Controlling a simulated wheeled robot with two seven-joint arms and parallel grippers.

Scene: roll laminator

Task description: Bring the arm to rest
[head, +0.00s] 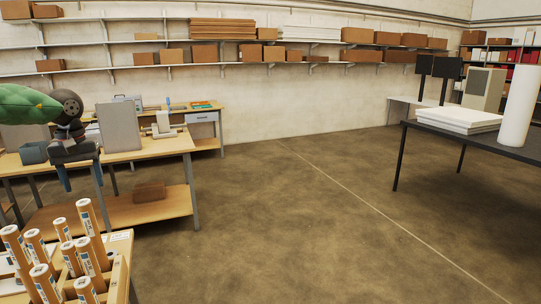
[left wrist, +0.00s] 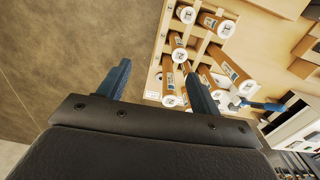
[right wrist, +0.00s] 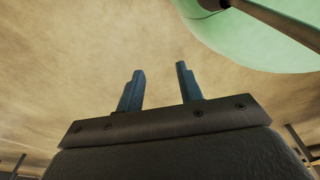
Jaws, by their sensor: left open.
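My left gripper (head: 82,180) hangs at the left of the head view with its blue fingers pointing down. In the left wrist view its fingers (left wrist: 160,82) are spread with nothing held between them. It is above and behind the rack of tubes as the head view sees it, apart from them. My right gripper (right wrist: 160,70) shows only in the right wrist view. Its two blue fingers stand apart, with bare brown floor behind the gap and nothing held. My right arm is not visible in the head view.
A rack of brown cardboard tubes (head: 88,222) stands at the lower left and also shows in the left wrist view (left wrist: 208,60). A wooden workbench (head: 160,146) is behind the left gripper. A dark table (head: 480,143) with white stacks is at right. The middle floor (head: 300,220) is clear.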

